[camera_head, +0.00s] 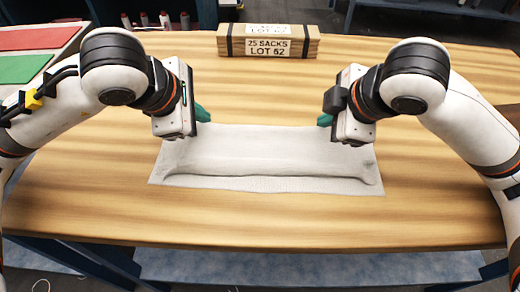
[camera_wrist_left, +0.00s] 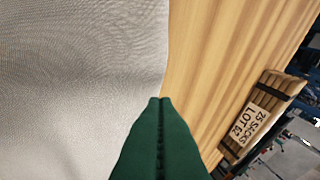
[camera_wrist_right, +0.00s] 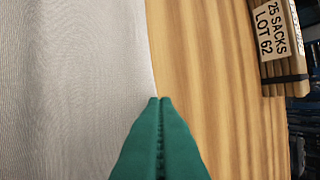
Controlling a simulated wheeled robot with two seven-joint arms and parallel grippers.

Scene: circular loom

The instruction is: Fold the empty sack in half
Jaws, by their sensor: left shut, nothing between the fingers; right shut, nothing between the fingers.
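The white woven sack (camera_head: 265,150) lies on the wooden table, wide from left to right. A raised fold edge runs along its near side, with a flat strip of sack showing in front of it. My left gripper (camera_head: 203,113) is shut and empty at the sack's far left corner. Its green fingertips also show in the left wrist view (camera_wrist_left: 160,103), at the sack's edge (camera_wrist_left: 80,80). My right gripper (camera_head: 323,120) is shut and empty at the far right corner. In the right wrist view its green fingertips (camera_wrist_right: 160,103) meet beside the sack's edge (camera_wrist_right: 70,90). I cannot tell whether either touches the cloth.
A wooden block labelled "25 SACKS LOT 62" (camera_head: 268,42) stands at the back of the table. Red (camera_head: 35,38) and green (camera_head: 22,68) panels lie at the far left. The table (camera_head: 440,215) is clear around the sack, and its front edge runs below it.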

